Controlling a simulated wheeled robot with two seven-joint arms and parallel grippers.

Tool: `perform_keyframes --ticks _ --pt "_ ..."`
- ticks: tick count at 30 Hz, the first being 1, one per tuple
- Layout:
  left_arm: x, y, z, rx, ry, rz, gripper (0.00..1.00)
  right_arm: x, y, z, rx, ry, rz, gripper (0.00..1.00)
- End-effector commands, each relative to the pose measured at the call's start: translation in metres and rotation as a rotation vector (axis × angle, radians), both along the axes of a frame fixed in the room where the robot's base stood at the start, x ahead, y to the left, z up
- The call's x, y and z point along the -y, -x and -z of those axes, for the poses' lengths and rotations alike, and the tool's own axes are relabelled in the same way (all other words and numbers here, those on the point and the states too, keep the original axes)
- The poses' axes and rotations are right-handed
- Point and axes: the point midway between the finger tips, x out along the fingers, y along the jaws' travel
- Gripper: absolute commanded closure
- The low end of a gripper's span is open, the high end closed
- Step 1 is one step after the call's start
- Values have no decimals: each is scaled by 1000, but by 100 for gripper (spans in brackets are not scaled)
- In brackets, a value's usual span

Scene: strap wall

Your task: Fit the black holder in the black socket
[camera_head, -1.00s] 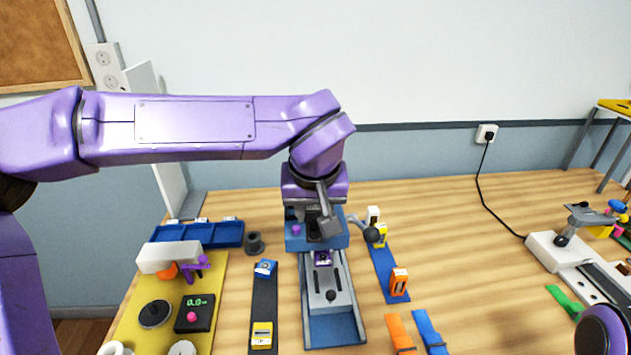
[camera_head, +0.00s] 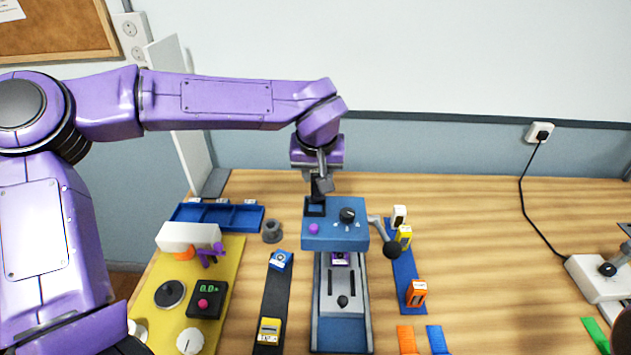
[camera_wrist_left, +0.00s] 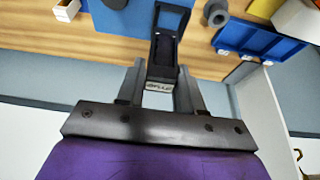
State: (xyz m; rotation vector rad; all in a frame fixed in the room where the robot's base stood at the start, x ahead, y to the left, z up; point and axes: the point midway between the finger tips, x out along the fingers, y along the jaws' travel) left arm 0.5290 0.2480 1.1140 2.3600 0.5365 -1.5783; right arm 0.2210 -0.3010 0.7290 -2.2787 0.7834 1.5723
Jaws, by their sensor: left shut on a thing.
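My left gripper (camera_head: 320,184) is above the back left corner of the blue machine (camera_head: 346,238). It is shut on the black holder, which shows between the fingers in the left wrist view (camera_wrist_left: 163,68) with a pale label at its near end. The black socket (camera_head: 316,208) is a square dark frame on top of the machine, left of a black knob. In the left wrist view the frame (camera_wrist_left: 184,12) lies just beyond the holder's far end. The holder is close to or at the socket; whether it is seated I cannot tell.
A purple button (camera_head: 314,229) and a lever with a black ball (camera_head: 391,251) are on the machine. A blue tray (camera_head: 243,218), a grey ring (camera_head: 272,231) and a yellow board (camera_head: 233,262) lie left. Straps with small coloured pieces flank the machine. The back right table is clear.

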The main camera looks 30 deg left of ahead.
Motion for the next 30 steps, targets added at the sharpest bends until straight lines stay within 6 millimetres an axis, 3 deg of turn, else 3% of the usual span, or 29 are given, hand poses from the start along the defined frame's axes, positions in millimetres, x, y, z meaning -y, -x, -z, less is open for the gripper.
perform_keyframes --ticks 4,9,14,15,17,26,30 --pt "-9 -5 12 -2 1 -1 98 0 0 -3 0 0 0 57" --pt "-9 -5 42 -1 -1 1 98 0 0 -3 0 0 0 57" --pt "-9 -6 43 4 0 1 98 0 0 -3 0 0 0 57" --pt "-9 -6 43 3 0 0 61 0 0 -3 0 0 0 57" --pt "-9 -6 43 3 0 0 41 0 0 -3 0 0 0 57" --pt "-9 -5 42 1 0 0 38 0 0 -3 0 0 0 57" --pt "-6 0 26 6 1 0 38 0 0 -1 0 0 0 57"
